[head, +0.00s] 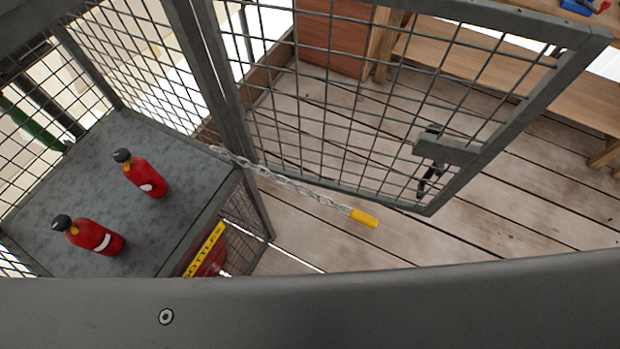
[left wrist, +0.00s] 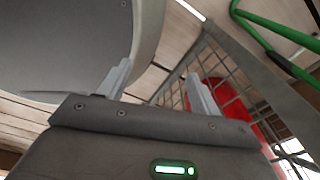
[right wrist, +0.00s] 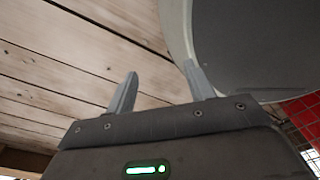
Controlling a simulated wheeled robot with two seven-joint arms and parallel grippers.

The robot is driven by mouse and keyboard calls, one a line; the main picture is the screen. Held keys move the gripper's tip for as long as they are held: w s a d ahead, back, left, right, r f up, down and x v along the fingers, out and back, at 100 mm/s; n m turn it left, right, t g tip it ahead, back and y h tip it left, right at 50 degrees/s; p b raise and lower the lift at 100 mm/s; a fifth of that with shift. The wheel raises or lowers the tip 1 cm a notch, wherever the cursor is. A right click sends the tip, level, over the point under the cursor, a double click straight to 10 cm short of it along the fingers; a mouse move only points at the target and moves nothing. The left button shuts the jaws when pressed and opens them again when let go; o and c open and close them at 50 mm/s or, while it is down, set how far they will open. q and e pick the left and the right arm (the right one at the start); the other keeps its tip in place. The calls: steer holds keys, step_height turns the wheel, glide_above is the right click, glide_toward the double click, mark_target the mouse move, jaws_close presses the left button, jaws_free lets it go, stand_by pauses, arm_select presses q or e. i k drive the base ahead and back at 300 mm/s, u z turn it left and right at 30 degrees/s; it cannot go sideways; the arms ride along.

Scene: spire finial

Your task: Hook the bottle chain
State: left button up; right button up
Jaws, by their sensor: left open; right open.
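The chain (head: 290,183) shows in the head view. It runs from the cage's frame post near the shelf, down to the right, and ends in a yellow handle (head: 364,218). One red bottle (head: 146,178) with a black top stands on the grey shelf, and another red bottle (head: 92,238) stands in front of it. My left gripper (left wrist: 158,88) is open and empty, with cage mesh and a blurred red shape beyond it. My right gripper (right wrist: 158,88) is open and empty above wooden planks. Neither gripper shows in the head view. No hook for the chain can be made out.
The mesh door (head: 445,149) of the cage stands open to the right, with a black latch on its edge. A yellow label (head: 205,250) is on the cage's front below the shelf. A wooden bench (head: 480,70) stands at the back right. Plank floor is clear around the handle.

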mark_target(356, 215)
steer(key=u, duration=1.55)
steer(key=k, duration=1.6)
steer(key=z, duration=2)
